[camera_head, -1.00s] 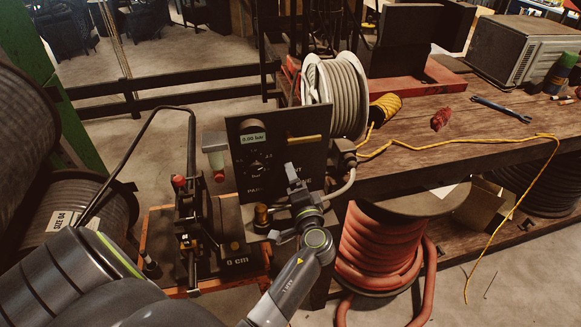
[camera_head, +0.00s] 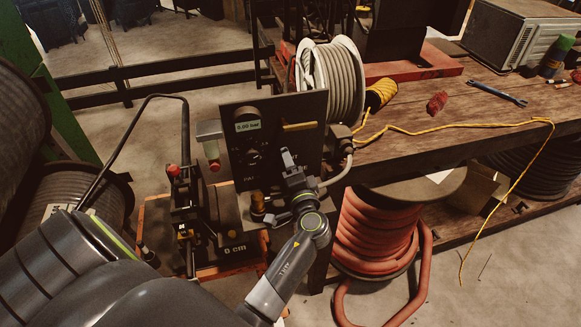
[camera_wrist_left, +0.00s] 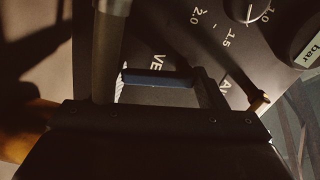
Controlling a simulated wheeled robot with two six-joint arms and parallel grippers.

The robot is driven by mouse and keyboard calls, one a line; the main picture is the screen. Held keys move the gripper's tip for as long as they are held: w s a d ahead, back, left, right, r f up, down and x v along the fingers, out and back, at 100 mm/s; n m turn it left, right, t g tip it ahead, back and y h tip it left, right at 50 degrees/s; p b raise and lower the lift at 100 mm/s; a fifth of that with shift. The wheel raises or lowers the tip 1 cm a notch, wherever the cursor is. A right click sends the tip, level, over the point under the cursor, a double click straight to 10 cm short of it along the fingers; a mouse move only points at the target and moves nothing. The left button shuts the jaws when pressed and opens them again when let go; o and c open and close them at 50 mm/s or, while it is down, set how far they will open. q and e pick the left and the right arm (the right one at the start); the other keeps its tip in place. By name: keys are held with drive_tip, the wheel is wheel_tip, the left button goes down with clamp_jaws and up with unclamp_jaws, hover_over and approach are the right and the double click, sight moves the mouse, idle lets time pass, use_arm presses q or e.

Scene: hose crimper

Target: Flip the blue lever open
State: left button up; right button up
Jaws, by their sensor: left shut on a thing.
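My left gripper (camera_head: 287,158) is at the lower right of the black panel (camera_head: 243,160), with its fingers against the panel's face. In the left wrist view, a dark blue bar (camera_wrist_left: 158,79), which looks like the blue lever, lies across the panel lettering just in front of the gripper's dark body. The gripper is shut on it, though the contact itself is in shadow. The lever is hidden by the gripper in the head view. My right gripper is not in view.
A yellow lever (camera_head: 299,126) sticks out on the panel above my gripper, beside a pressure display (camera_head: 248,126). A grey hose reel (camera_head: 331,80) stands behind. A brass fitting (camera_head: 258,201) and a grey hose (camera_head: 340,174) flank the gripper. A workbench (camera_head: 440,140) is at the right.

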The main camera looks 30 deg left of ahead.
use_arm(q)
drive_tip(key=shift+s+a+f+m, duration=0.1)
drive_tip(key=shift+s+f+m, duration=0.05)
drive_tip(key=shift+m, duration=0.6)
drive_tip(key=shift+s+a+f+m, duration=0.1)
drive_tip(key=shift+s+m, duration=0.05)
drive_tip(key=shift+m, duration=0.6)
drive_tip(key=o, duration=0.9)
drive_tip(key=shift+w, duration=0.1)
drive_tip(key=shift+o, duration=0.2)
